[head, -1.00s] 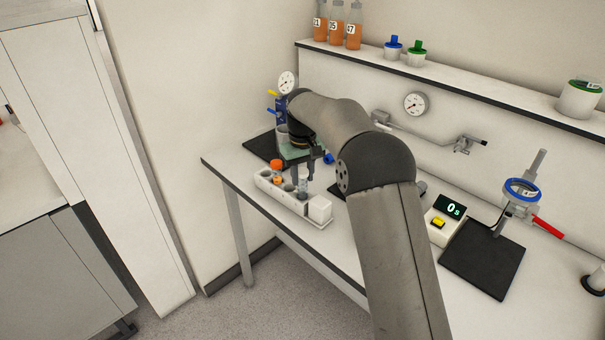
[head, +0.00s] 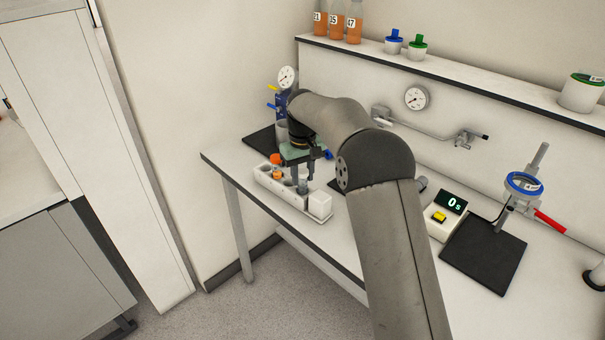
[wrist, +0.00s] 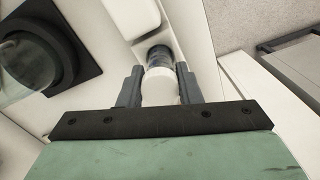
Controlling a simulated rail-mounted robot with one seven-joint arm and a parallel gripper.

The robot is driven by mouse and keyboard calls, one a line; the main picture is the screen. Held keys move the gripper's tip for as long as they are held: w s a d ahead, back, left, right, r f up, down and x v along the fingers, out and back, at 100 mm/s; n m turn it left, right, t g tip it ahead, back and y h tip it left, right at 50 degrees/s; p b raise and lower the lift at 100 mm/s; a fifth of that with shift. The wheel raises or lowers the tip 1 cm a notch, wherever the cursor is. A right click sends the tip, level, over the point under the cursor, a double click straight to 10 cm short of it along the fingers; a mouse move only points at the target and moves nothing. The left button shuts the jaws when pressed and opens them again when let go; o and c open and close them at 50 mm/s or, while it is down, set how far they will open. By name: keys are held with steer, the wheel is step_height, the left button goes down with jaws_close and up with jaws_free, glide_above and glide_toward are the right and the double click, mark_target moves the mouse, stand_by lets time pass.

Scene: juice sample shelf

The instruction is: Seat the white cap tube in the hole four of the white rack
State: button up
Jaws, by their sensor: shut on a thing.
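The white rack (head: 263,181) stands near the front edge of the bench, with a row of holes. My gripper (head: 303,181) is above the rack's right part, pointing down. In the wrist view my gripper (wrist: 160,90) is shut on the white cap tube (wrist: 161,86), with a finger on each side of the white cap. The tube's clear greyish body reaches down to the rack (wrist: 168,38). It appears to be at or in a hole near the white block; how deep, and which hole number, I cannot tell. In the head view the cap is hidden by the fingers.
An orange-capped tube (head: 276,167) stands in the rack to the left of my gripper. A white block (head: 319,205) is at the rack's right end. A dark mat (head: 262,143) lies behind the rack. A timer (head: 444,221) and a black plate (head: 483,265) are farther right.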

steer(key=o, duration=1.1)
steer(key=shift+r, duration=0.1)
step_height(320, 180, up, 17)
steer(key=p, duration=0.1)
steer(key=s+d+r+m, duration=0.1)
steer(key=s+d+r, duration=0.1)
steer(key=s+d, duration=0.5)
steer(key=s+d+f+m, duration=0.1)
steer(key=s+d+f, duration=0.3)
steer(key=s, duration=0.7)
steer(key=s+d+f+m, duration=0.2)
steer(key=s+d+f, duration=0.2)
steer(key=s, duration=0.7)
steer(key=s+d+f+m, duration=0.1)
steer(key=s+d+f, duration=0.3)
steer(key=s, duration=0.7)
step_height(320, 180, down, 3)
steer(key=shift+s+r+m+t, duration=0.1)
steer(key=shift+m+t, duration=0.3)
